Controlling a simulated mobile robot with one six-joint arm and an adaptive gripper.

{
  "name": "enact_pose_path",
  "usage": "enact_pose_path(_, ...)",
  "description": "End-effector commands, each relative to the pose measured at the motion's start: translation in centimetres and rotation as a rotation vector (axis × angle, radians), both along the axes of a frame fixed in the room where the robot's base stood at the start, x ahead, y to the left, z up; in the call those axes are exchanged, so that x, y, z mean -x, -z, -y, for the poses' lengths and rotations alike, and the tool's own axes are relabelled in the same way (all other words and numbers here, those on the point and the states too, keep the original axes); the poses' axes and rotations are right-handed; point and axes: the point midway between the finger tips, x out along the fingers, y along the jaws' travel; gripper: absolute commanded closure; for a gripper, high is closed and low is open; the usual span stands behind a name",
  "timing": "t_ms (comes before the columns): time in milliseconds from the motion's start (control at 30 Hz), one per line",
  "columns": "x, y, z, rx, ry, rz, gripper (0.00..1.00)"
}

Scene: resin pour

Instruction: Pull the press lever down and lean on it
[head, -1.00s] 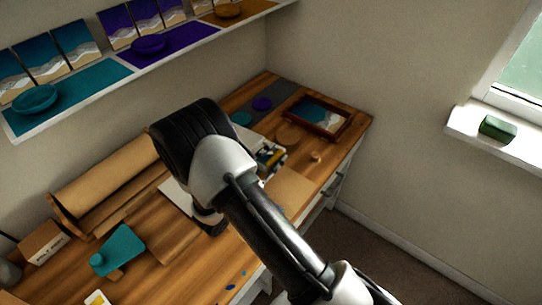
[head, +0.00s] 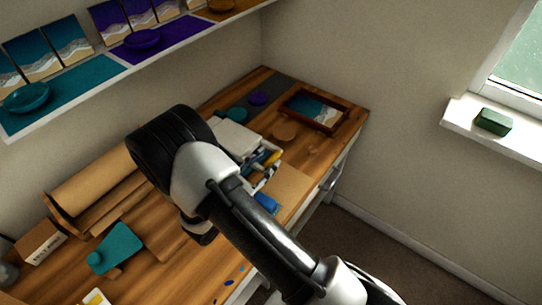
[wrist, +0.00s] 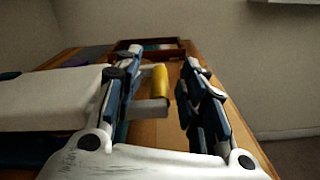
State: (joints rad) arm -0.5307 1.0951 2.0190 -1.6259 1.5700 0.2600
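The press shows a pale block (head: 238,138) on the wooden bench in the head view, partly hidden by my arm. Its lever has a yellow grip (head: 272,158). In the wrist view the yellow grip (wrist: 160,84) lies between the two fingers of my gripper (wrist: 163,88), nearer the left finger, with a clear gap to the right one. My gripper is open; contact with the grip cannot be told. The pale block (wrist: 50,102) fills the left of the wrist view. In the head view the fingers are partly hidden behind my arm.
A dark framed picture (head: 314,111) lies behind the press, with a round wooden disc (head: 284,131) near it. A brown paper roll (head: 95,182), a teal board (head: 116,247) and a small box (head: 41,242) stand to the left. A shelf (head: 100,90) runs above.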

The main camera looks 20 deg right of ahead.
Motion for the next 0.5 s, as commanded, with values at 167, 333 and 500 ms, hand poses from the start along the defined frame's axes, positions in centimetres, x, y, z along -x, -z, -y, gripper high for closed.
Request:
enact_pose_path(167,2.2,0.0,-3.5,0.001,-0.004,0.0,0.62)
enact_pose_path(333,3.8,0.0,-5.7,0.002,-0.001,-0.001,0.62)
enact_pose_path(500,4.7,0.0,-6.7,0.003,0.003,-0.002,0.62)
